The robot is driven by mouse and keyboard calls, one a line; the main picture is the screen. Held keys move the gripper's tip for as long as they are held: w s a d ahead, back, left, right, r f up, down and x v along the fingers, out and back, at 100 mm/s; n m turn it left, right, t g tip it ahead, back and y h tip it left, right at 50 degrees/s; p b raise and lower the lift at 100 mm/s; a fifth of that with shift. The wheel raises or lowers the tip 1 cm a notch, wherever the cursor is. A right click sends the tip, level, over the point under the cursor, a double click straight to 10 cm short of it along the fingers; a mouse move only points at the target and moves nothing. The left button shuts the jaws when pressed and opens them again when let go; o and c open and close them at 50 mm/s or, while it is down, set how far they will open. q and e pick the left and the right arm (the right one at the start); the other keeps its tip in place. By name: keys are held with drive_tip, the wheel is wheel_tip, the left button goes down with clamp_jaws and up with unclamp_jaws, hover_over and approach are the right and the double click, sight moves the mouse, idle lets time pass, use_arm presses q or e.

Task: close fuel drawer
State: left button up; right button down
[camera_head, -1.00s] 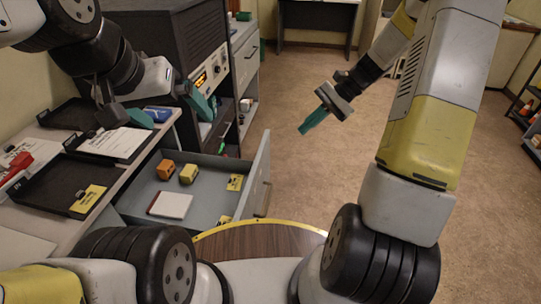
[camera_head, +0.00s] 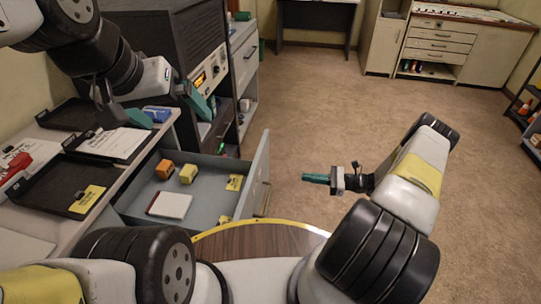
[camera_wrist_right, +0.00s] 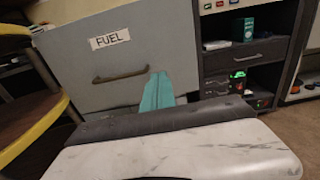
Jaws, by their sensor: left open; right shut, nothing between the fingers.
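The fuel drawer (camera_head: 212,190) stands pulled out from the desk in the head view. It holds an orange block, a yellow block, a white notepad and yellow cards. Its grey front shows in the right wrist view with a "FUEL" label (camera_wrist_right: 110,38) and a dark handle (camera_wrist_right: 121,76). My right gripper (camera_head: 306,178) is shut and empty, to the right of the drawer front and apart from it, fingers pointing left toward it. In the right wrist view its teal fingers (camera_wrist_right: 157,92) show below and right of the handle. My left gripper (camera_head: 182,110) is open above the desk's far end.
The desk top holds black trays (camera_head: 60,183), papers and a red item (camera_head: 15,163). A dark console rack (camera_head: 205,65) stands behind the drawer. A round wooden surface with a yellow rim (camera_head: 255,238) lies just in front of the drawer. The floor to the right is clear.

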sight(265, 172)
drive_tip(key=x, duration=1.4)
drive_tip(key=shift+f, duration=0.15)
